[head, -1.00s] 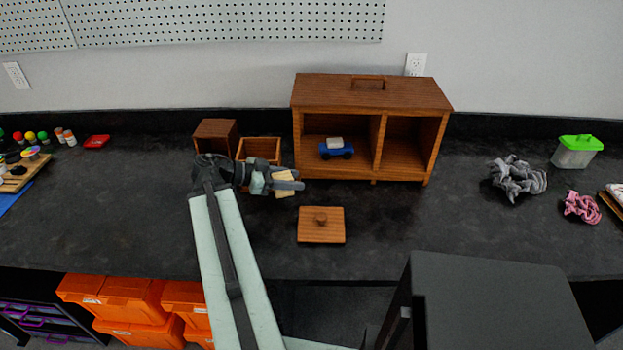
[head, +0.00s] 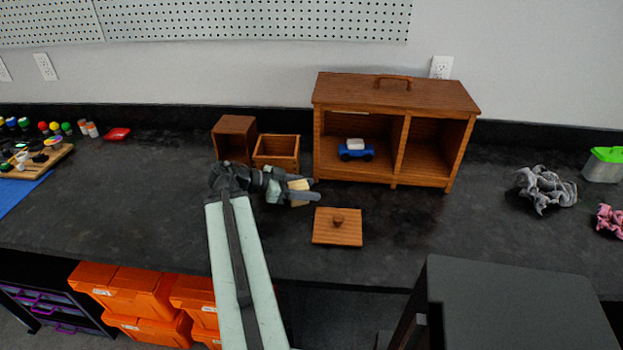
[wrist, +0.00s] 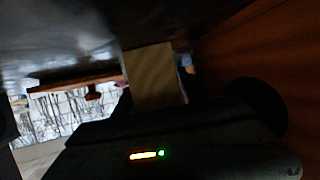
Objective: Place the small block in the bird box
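My gripper (head: 304,191) is shut on a small pale wooden block (head: 299,190), above the counter in front of the open-topped wooden box (head: 277,166). The block also shows in the wrist view (wrist: 153,75), upright between the fingers. A darker brown box (head: 235,136) stands to the left of the open-topped box. A large two-compartment wooden case (head: 395,92) with a top handle stands to the right. I cannot tell for sure which of these is the bird box. A square wooden lid with a knob (head: 338,228) lies on the counter in front.
A blue toy car (head: 356,151) with a white top sits in the case's left compartment; the right one looks empty. Grey crumpled cloth (head: 546,188) lies at right. A dark stool (head: 515,300) stands in front. The counter right of the lid is clear.

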